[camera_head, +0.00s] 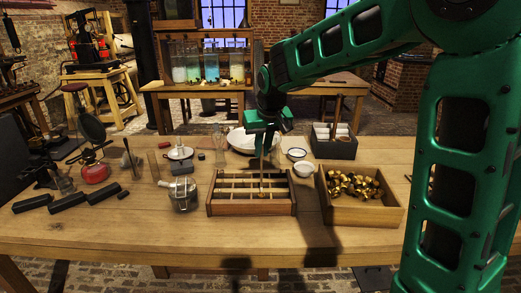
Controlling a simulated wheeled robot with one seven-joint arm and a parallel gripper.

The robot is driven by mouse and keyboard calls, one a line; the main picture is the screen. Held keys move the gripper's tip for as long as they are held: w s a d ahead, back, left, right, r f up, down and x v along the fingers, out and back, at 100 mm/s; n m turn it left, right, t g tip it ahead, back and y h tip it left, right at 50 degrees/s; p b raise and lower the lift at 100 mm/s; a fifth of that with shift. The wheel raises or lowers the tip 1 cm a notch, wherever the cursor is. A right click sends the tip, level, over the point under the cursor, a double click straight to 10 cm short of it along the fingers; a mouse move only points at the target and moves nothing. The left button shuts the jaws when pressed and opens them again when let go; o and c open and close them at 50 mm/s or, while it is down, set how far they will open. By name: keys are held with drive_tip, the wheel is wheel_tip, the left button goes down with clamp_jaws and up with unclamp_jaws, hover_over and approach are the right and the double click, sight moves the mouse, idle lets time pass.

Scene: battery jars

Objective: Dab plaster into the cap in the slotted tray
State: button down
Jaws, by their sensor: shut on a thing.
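My gripper (263,150) points down over the slotted tray and is shut on a thin upright stick-like tool (262,174). The tool's lower end reaches down to the middle of the slotted tray (252,209), a wooden frame with several slots. A small brass-coloured spot shows at the tool's tip; it may be the cap, but it is too small to tell whether they touch. I cannot tell which vessel holds plaster.
A wooden box of brass caps (326,211) stands right of the tray. A large white dish (239,143) and a dark box with white cylinders (334,146) are behind. The front table edge is clear.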

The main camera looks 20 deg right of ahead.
drive_tip(key=shift+f, duration=1.35)
idle(1.0)
idle(0.8)
drive_tip(key=shift+r, duration=3.85)
drive_tip(key=shift+s, duration=0.15)
